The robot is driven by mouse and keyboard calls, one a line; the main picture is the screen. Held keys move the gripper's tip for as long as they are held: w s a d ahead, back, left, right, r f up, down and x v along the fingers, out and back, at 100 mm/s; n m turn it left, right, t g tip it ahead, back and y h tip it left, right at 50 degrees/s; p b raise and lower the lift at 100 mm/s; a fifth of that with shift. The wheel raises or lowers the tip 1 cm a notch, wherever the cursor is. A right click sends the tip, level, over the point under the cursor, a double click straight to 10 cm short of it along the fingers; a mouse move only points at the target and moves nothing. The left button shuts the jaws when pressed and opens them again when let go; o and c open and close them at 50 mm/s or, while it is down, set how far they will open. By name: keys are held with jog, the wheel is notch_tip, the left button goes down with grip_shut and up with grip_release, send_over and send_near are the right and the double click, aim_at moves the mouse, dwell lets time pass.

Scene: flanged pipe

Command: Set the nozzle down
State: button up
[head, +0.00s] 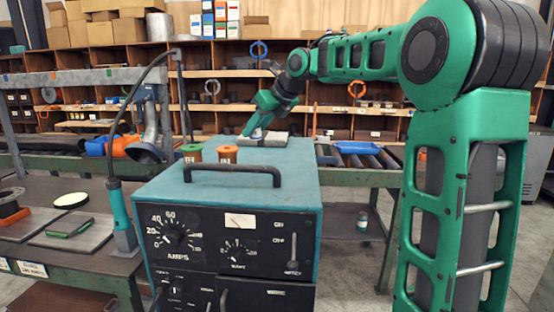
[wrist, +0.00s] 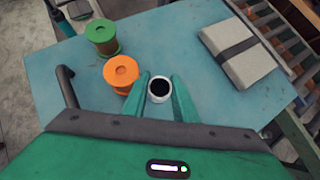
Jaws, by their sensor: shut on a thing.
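My gripper (wrist: 160,80) is shut on the nozzle (wrist: 159,90), a small white ring-ended piece with a dark opening. The nozzle sits between the two green fingers, with its opening facing the wrist camera. In the head view my gripper (head: 253,131) is low over the far part of the blue welding machine's top (head: 232,176). The nozzle shows there only as a small pale patch (head: 257,133). I cannot tell whether its lower end touches the top.
An orange spool (wrist: 121,73) stands just left of the nozzle, with a green spool (wrist: 101,35) beyond it. A grey strapped block (wrist: 238,53) lies to the right. A black handle (head: 232,169) rises at the machine's front. Blue surface between nozzle and block is clear.

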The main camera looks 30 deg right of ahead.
jog(key=s+d+f, duration=0.1)
jog(key=d, duration=0.1)
jog(key=s+d+f, duration=0.3)
jog(key=d, duration=0.1)
jog(key=shift+s+d+f, duration=0.2)
jog(key=shift+f, duration=2.05)
jog(key=o, duration=1)
jog(key=shift+f, duration=0.1)
jog(key=shift+o, duration=0.2)
jog(key=v, duration=1.2)
jog(key=shift+s, duration=0.1)
